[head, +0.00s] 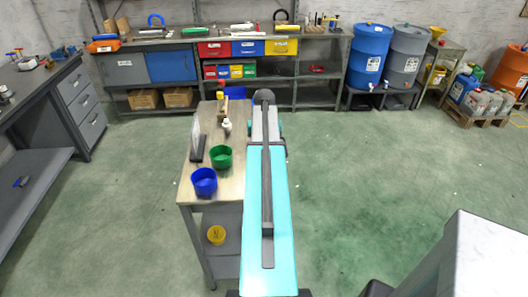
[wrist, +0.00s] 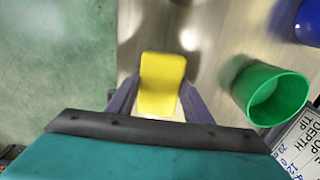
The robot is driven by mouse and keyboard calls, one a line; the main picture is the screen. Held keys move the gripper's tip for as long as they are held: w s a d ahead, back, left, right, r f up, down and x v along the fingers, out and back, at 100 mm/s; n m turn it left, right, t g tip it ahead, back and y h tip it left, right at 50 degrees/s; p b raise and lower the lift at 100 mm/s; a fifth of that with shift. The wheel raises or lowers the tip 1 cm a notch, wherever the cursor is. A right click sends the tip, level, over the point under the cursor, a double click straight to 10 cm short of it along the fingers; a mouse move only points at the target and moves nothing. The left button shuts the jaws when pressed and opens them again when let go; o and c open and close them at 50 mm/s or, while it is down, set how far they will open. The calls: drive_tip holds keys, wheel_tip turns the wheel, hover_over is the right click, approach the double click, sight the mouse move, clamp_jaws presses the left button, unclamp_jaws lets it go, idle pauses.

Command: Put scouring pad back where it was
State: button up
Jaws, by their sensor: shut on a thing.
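A yellow block-like pad (wrist: 162,78), which I take for the scouring pad, is between the two purple fingers of my gripper (wrist: 161,98) in the wrist view. The gripper is shut on it, over the pale worktop (wrist: 215,45). I cannot tell how high the pad is above the surface. In the head view my arm hides the gripper and the pad. No marked spot for the pad can be made out.
The green cup (wrist: 272,92) is right of my gripper in the wrist view. Floor is open on the right.

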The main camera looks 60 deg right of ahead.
drive_tip(key=shift+f, duration=0.1)
drive_tip(key=o, duration=1)
drive_tip(key=shift+r, duration=0.25)
drive_tip(key=shift+r+b, duration=1.35)
drive_tip(key=shift+r, duration=4.55)
